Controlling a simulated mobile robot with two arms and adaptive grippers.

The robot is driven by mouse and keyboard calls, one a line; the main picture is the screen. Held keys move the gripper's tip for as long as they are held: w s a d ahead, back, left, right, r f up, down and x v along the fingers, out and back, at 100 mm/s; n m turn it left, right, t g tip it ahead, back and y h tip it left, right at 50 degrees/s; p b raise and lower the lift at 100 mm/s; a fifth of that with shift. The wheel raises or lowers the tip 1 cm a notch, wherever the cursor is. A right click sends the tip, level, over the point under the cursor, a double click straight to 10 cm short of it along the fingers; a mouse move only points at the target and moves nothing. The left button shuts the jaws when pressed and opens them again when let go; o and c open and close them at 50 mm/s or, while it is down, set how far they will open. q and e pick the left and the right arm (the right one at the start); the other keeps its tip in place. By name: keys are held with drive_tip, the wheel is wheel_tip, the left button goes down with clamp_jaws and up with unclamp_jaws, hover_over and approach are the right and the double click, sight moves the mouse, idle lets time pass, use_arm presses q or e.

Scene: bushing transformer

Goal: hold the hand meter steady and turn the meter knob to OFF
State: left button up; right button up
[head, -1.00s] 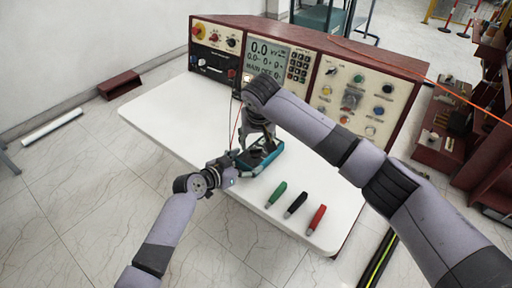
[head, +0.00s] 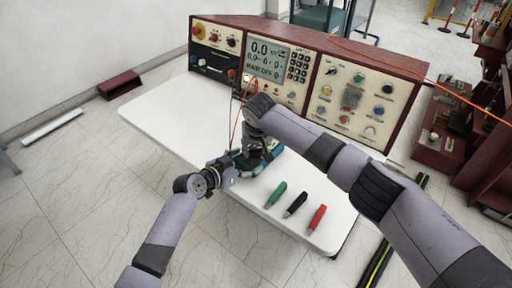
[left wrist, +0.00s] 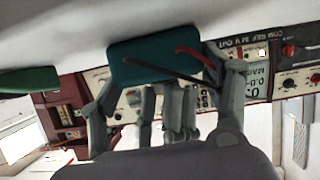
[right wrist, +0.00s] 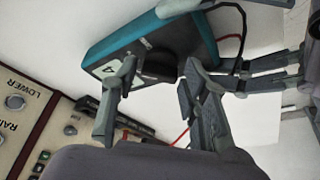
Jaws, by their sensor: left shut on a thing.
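The teal hand meter (head: 272,157) is on the white table, partly hidden by my grippers. My left gripper (head: 236,163) is shut on the meter's near-left side. The left wrist view shows the meter's teal casing (left wrist: 150,62) at the fingers, with red and black leads across it. My right gripper (head: 263,146) is over the meter. In the right wrist view its two fingers (right wrist: 160,92) are spread and empty. The dark meter knob (right wrist: 162,65) shows between and beyond them; I cannot tell whether they touch it. The knob's setting is not readable.
Green (head: 276,195), black (head: 296,204) and red (head: 317,217) handled pieces lie on the table (head: 165,115) to the meter's right. A control console (head: 300,75) stands along the back edge. The left side of the table is clear.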

drive_tip(key=c, duration=0.8)
drive_tip(key=shift+o, duration=0.2)
drive_tip(key=shift+n, duration=0.3)
drive_tip(key=n, duration=0.1)
drive_tip(key=n+y, duration=0.1)
drive_tip(key=shift+d+n, duration=0.2)
drive_tip(key=shift+n, duration=0.1)
drive_tip(key=n, duration=0.1)
drive_tip(key=n+g+y, duration=0.1)
drive_tip(key=n, duration=0.2)
drive_tip(key=shift+w+d+n+y, duration=0.2)
drive_tip(key=shift+w+n+y, duration=0.05)
drive_tip(key=shift+n+y, duration=0.05)
drive_tip(key=n, duration=0.1)
drive_tip(key=n+g, duration=0.1)
drive_tip(key=n, duration=0.2)
drive_tip(key=shift+w+d+g+y, duration=0.2)
drive_tip(key=shift+w+g+y, duration=0.05)
drive_tip(key=shift+g+y, duration=0.15)
drive_tip(key=shift+w+d+r+n, duration=0.1)
drive_tip(key=shift+w+d+n, duration=0.25)
drive_tip(key=shift+n, duration=0.55)
drive_tip(key=shift+a, duration=0.15)
drive_tip(key=shift+s+n+g, duration=0.15)
drive_tip(key=shift+n+g, duration=0.15)
drive_tip(key=shift+n, duration=0.1)
